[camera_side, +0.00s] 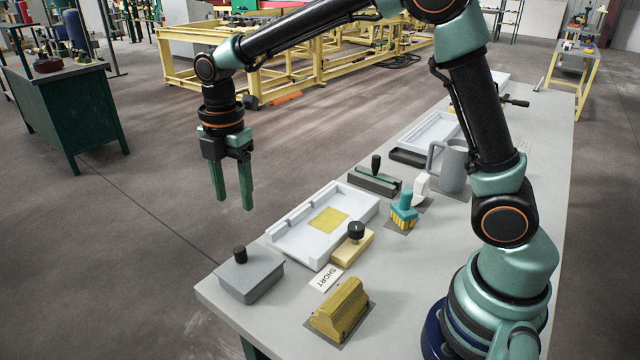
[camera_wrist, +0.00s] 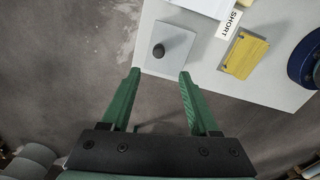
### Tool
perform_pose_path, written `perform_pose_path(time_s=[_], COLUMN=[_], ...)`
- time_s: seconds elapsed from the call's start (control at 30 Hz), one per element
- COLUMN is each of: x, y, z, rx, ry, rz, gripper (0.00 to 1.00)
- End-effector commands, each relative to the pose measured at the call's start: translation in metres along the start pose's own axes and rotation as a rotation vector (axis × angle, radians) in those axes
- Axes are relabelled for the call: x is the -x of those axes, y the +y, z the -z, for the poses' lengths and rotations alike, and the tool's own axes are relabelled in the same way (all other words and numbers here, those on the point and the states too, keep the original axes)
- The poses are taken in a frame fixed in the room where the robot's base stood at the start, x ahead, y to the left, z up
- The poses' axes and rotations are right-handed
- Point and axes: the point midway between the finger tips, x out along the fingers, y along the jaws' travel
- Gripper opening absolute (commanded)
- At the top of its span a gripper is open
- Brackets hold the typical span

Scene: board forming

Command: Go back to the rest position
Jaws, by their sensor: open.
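My gripper (camera_side: 232,186) has two green fingers pointing down. It hangs in the air past the left edge of the grey table (camera_side: 222,318), above the floor. In the wrist view the fingers of my gripper (camera_wrist: 158,74) are spread apart with nothing between them. Just beyond the fingertips in that view is a grey lidded box (camera_wrist: 172,52) with a black knob. It also shows at the table's near left corner in the side view (camera_side: 250,278).
A white tray (camera_side: 290,243) holds a yellow sheet (camera_side: 328,221). Near it are a yellow block with a black knob (camera_side: 352,246), a SHORT card (camera_side: 326,279), and a yellow ridged block (camera_side: 340,309). A teal brush (camera_side: 404,212) and a grey mug (camera_side: 455,168) stand further back.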

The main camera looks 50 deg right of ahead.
Motion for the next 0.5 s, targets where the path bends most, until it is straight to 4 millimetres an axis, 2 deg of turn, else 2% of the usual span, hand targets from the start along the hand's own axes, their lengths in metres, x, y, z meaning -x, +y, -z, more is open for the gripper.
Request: perform_pose_path(time_s=[0.17,0.3,0.5], x=[0.035,0.058,0.077], y=[-0.025,-0.053,-0.096], z=[-0.019,-0.035,-0.053], rx=[-0.292,-0.586,-1.000], ry=[0.012,0.041,0.114], rz=[-0.087,-0.164,-0.267], gripper=[0.61,0.61,0.61])
